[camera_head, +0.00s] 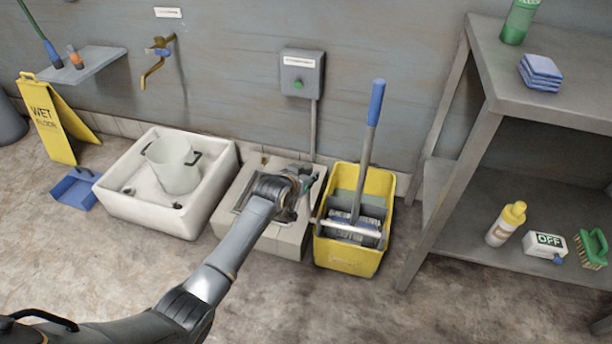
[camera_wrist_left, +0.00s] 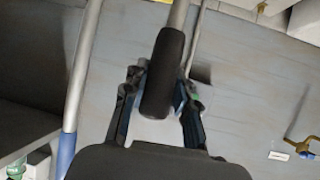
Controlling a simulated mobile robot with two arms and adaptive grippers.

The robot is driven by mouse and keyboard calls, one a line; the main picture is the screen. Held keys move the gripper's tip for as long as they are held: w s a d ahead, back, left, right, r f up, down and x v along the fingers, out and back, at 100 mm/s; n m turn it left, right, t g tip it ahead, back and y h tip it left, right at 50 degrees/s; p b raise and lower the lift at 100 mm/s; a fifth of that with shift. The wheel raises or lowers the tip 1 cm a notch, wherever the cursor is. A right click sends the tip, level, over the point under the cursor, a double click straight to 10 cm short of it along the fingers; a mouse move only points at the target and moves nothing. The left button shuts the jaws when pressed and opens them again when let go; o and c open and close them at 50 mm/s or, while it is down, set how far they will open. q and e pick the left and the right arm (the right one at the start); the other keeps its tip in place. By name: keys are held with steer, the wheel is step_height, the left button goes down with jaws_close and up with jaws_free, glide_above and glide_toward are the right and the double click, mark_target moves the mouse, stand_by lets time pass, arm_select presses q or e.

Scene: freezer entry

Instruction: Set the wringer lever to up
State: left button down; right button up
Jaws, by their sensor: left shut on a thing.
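The wringer lever's black grip (camera_wrist_left: 163,75) on a metal rod stands between my left fingers in the left wrist view. My left gripper (camera_head: 306,180) is shut on this grip, at the left side of the yellow mop bucket (camera_head: 347,258). It also shows in the left wrist view (camera_wrist_left: 160,95). The lever's grip is mostly hidden behind the gripper in the head view. The dark wringer (camera_head: 350,229) sits in the bucket with a pale bar across its front. My right gripper is not in view.
A blue-ended pole (camera_head: 374,105) rises from the bucket. A metal shelf (camera_head: 540,105) stands right of it. A white basin (camera_head: 207,209) holding a pail (camera_head: 173,170) is left. A wall box (camera_head: 302,72) and brass tap (camera_head: 154,62) are behind. The floor in front is clear.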

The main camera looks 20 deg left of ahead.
arm_select(q)
steer(key=shift+w+r+g, duration=0.1)
steer(key=shift+w+g, duration=0.2)
steer(key=shift+w, duration=0.5)
steer(key=shift+p, duration=0.3)
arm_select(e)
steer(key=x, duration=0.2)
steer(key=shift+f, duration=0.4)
arm_select(q)
steer(key=shift+w+r, duration=0.1)
steer(key=c, duration=1.4)
jaws_free()
steer(key=shift+c, duration=0.2)
steer(key=o, duration=0.4)
steer(key=shift+w+f, duration=0.1)
steer(key=shift+f, duration=0.1)
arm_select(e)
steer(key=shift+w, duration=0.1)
arm_select(q)
steer(key=shift+s+r, duration=0.1)
steer(key=shift+s, duration=0.1)
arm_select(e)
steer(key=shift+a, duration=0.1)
arm_select(q)
steer(key=shift+s+r, duration=0.1)
steer(key=shift+s, duration=0.1)
steer(key=v, duration=1.1)
steer(key=shift+r, duration=0.2)
